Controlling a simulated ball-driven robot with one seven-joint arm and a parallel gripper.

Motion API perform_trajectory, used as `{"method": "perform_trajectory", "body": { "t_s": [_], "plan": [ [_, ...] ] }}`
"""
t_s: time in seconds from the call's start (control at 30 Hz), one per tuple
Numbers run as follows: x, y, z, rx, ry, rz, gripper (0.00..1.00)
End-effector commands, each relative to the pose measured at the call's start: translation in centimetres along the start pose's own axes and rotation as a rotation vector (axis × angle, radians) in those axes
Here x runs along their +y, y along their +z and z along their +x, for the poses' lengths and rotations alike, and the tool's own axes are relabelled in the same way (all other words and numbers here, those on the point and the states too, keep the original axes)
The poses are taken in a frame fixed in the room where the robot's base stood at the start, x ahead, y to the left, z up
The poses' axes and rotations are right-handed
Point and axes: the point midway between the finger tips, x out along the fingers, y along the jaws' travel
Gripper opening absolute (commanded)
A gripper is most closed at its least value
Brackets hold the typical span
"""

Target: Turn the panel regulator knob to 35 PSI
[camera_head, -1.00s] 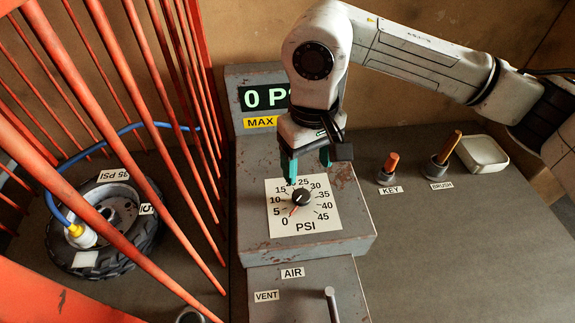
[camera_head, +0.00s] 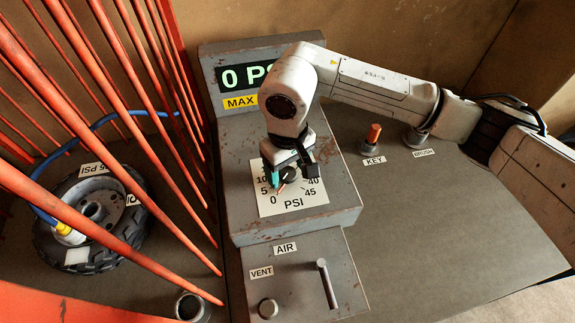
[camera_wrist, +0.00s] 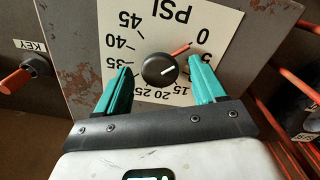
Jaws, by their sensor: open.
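The black regulator knob (camera_wrist: 158,70) sits on a white dial plate (camera_head: 297,206) marked from 0 to 45 PSI. A red pointer (camera_wrist: 181,49) at the knob points towards 0. My gripper (camera_wrist: 160,71) is open, with one teal finger on each side of the knob. Gaps show between the fingers and the knob in the wrist view. In the head view my gripper (camera_head: 288,177) hides part of the knob and the upper dial numbers. The display (camera_head: 245,77) reads 0, its right end hidden by my arm.
Orange bars (camera_head: 150,130) of a cage stand left of the panel, with a tyre (camera_head: 92,222) and blue hose behind them. Below the dial are the VENT button (camera_head: 268,308) and AIR lever (camera_head: 327,283). The KEY holder (camera_head: 371,146) stands right, on open tabletop.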

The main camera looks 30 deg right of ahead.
Motion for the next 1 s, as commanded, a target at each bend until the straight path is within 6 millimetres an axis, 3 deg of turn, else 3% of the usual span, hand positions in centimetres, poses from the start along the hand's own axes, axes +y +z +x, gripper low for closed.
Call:
{"method": "perform_trajectory", "body": {
  "t_s": [0.23, 0.8, 1.0],
  "plan": [
    [0.02, 0.0, 0.09, 0.0, 0.0, 0.0, 0.7],
    [0.02, 0.0, 0.06, 0.0, 0.0, 0.0, 0.16],
    [0.04, -0.01, 0.12, 0.0, 0.001, 0.008, 0.14]
  ]
}}
